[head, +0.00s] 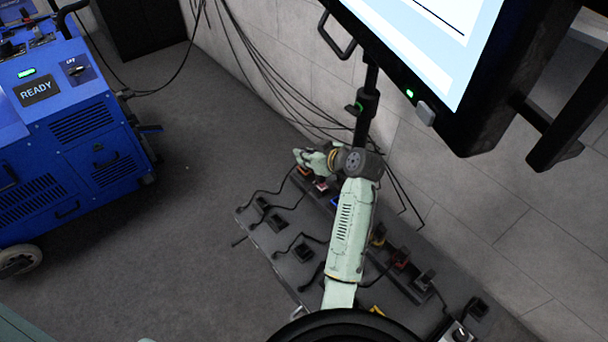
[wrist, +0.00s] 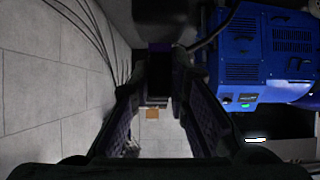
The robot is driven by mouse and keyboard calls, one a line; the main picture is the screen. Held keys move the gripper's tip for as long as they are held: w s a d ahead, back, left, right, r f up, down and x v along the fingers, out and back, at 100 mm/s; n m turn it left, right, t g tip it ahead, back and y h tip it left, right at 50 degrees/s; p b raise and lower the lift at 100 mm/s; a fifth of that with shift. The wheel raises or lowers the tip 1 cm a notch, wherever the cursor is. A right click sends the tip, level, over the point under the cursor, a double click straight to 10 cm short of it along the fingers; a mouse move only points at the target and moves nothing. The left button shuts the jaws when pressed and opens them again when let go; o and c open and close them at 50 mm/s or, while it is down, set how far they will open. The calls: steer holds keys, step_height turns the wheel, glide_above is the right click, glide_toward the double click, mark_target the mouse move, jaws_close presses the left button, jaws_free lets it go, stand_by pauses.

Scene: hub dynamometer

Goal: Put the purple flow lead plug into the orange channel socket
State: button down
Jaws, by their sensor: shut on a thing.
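My gripper (wrist: 160,84) is shut on a dark block with a thin purple edge, the plug (wrist: 159,60), in the wrist view. Most of the plug is hidden between the dark fingers. A small orange patch (wrist: 152,113) shows between the fingers; I cannot tell whether it is the socket. In the head view my gripper (head: 303,158) is at the far end of the socket strip, and the plug cannot be made out. An orange socket (head: 304,171) shows just below the gripper, partly hidden by it. I cannot tell whether plug and socket touch.
A dark panel (head: 262,238) with several black plugs and leads lies beside the socket strip. A monitor (head: 440,45) on a black post (head: 366,105) hangs over the right side. Cables run down the tiled wall. A blue machine (head: 70,130) stands left; the floor between is clear.

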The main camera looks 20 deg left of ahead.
steer(key=shift+f, duration=0.2)
stand_by(0.6)
steer(key=shift+f+b, duration=1.05)
steer(key=shift+f, duration=0.35)
steer(key=shift+r, duration=0.1)
steer(key=c, duration=1.5)
jaws_free()
steer(key=shift+o, duration=0.2)
steer(key=shift+d, duration=0.1)
steer(key=v, duration=1.2)
